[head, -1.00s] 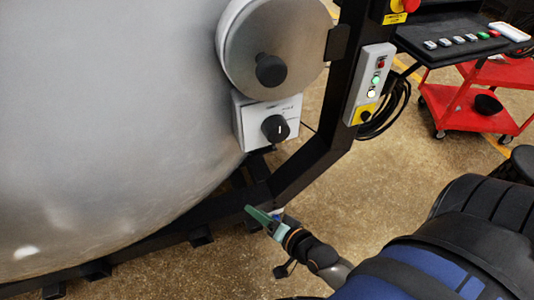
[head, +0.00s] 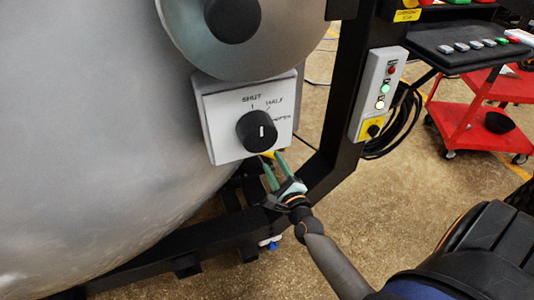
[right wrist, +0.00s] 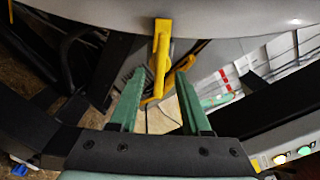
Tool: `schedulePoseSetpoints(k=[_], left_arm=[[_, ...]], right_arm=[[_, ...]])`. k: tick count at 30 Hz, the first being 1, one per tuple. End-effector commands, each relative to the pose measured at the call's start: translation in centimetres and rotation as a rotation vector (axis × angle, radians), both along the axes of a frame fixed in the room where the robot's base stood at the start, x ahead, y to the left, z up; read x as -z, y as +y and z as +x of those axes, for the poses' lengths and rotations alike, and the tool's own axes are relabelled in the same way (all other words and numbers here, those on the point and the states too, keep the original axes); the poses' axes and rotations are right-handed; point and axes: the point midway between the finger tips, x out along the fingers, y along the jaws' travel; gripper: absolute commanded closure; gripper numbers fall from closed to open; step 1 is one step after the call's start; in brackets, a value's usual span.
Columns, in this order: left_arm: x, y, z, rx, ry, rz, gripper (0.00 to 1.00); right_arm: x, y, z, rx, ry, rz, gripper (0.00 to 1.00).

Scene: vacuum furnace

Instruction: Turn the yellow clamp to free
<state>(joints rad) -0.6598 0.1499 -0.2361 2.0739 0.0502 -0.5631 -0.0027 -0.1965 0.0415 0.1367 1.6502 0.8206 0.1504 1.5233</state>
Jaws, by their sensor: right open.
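The yellow clamp (right wrist: 162,45) shows in the right wrist view as an upright yellow bar under the edge of the grey vessel, with a bent lower end. In the head view only a small yellow bit (head: 268,154) shows below the white dial box; the rest is hidden. My right gripper (head: 272,159) is open, its green fingers pointing up at this yellow bit. In the right wrist view the clamp lies in line with the gap between the fingertips (right wrist: 160,73). Whether it is inside the gap or just beyond, I cannot tell. My left gripper is not in view.
The white box (head: 222,133) with a black knob (head: 257,131) sits just above the gripper. The big grey vessel (head: 90,140) fills the left. A black frame post (head: 345,110) with a button panel (head: 380,85) stands to the right. A red cart (head: 480,110) is farther back.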

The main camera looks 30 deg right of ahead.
Motion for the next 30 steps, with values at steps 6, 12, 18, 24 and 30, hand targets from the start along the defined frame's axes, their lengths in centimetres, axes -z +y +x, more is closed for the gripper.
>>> schedulePoseSetpoints(k=[6, 12, 18, 24, 30], left_arm=[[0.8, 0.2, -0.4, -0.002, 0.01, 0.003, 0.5], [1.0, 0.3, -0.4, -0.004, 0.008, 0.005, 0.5], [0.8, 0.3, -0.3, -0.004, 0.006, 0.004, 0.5], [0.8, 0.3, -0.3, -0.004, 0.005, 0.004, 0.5], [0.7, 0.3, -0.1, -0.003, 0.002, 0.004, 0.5]], right_arm=[[0.0, -0.9, 3.5, 0.0, -0.001, 0.0, 0.53], [0.0, -1.2, 5.1, 0.0, 0.0, -0.002, 0.53], [0.0, -1.3, 5.3, 0.0, 0.0, -0.002, 0.53], [0.0, -1.3, 5.3, -0.001, 0.001, -0.002, 0.58], [0.0, -1.3, 5.3, -0.001, 0.001, -0.002, 0.81]])
